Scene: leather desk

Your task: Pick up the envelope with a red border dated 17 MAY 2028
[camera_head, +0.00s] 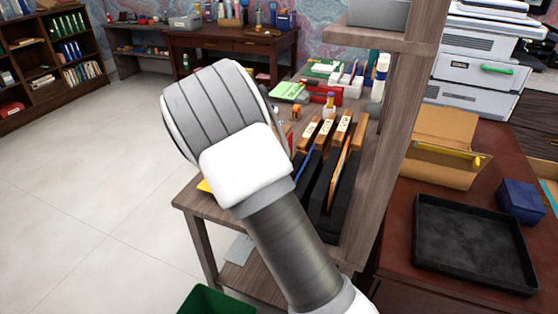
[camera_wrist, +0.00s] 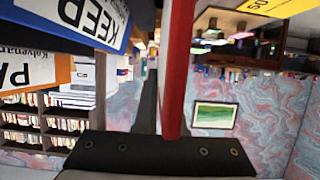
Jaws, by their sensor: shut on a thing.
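A thin, flat thing with a red edge (camera_wrist: 180,70), which looks like an envelope with a red border, shows nearly edge-on in the wrist view. No date on it can be read from here. My gripper (camera_wrist: 160,140) is shut on it; its dark jaw part spans the bottom of that view. In the head view my arm's white and grey links hide the gripper and the held thing. A blue sign reading KEEP (camera_wrist: 85,18) and an orange-edged one (camera_wrist: 35,72) stand to the left in the wrist view.
A black file organizer (camera_head: 338,205) with wooden-tabbed dividers stands on the wooden desk just right of my arm. A black tray (camera_head: 470,284), a blue box (camera_head: 521,202) and an open cardboard box (camera_head: 440,150) stand at the right. A green bin (camera_head: 207,300) is below; the floor at left is clear.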

